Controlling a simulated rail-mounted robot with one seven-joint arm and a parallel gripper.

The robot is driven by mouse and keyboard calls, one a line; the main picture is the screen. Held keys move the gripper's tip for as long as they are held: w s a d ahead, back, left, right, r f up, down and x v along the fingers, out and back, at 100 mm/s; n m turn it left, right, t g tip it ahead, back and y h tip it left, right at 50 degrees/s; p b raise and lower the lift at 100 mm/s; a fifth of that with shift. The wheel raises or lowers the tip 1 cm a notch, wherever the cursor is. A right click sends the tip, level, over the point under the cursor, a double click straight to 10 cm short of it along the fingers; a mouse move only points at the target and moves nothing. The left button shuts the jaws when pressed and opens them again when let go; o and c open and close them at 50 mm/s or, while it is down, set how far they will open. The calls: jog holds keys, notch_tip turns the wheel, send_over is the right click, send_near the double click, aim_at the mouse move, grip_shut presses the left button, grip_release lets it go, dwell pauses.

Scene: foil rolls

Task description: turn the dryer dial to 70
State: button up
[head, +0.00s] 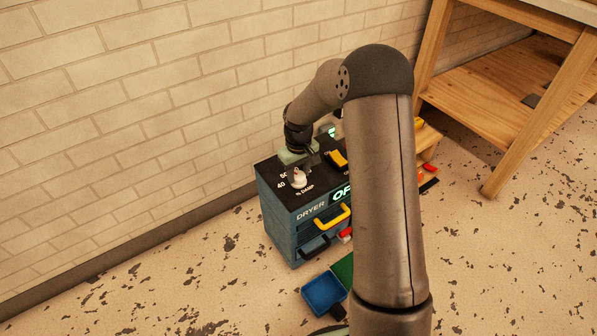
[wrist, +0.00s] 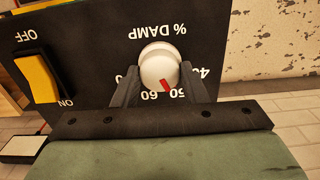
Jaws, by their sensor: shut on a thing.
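The dryer (head: 283,215) is a blue-grey cabinet with a black top panel, standing by the wall. Its white dial (wrist: 158,66) sits under "% DAMP" and also shows in the head view (head: 299,178). The red pointer on the dial lies between the 50 and 60 marks, close to 50. My gripper (wrist: 160,70) has one finger on each side of the dial and is shut on it. The left finger in the wrist view covers the scale beyond 60, so no 70 mark is readable.
A yellow rocker switch (wrist: 37,77) with ON and OFF labels is beside the dial. The dryer front has a yellow handle (head: 332,217) and a partly hidden green display. A blue tray (head: 323,293) lies on the floor in front. A wooden table (head: 510,95) stands right.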

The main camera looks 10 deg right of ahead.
jog(key=shift+m, duration=0.3)
jog(key=m+p, duration=0.1)
jog(key=m, duration=0.2)
jog(key=shift+r+m+p, duration=0.1)
jog(key=shift+m+p, duration=0.25)
jog(key=shift+m, duration=0.05)
jog(key=m+p, duration=0.1)
jog(key=m, duration=0.3)
jog(key=shift+m+p, duration=0.3)
jog(key=m+p, duration=0.1)
jog(key=m, duration=0.3)
jog(key=shift+p, duration=0.4)
jog(key=m+p, duration=0.1)
jog(key=m, duration=0.3)
jog(key=shift+m+p, duration=0.3)
jog(key=shift+p, duration=0.1)
jog(key=o, duration=1)
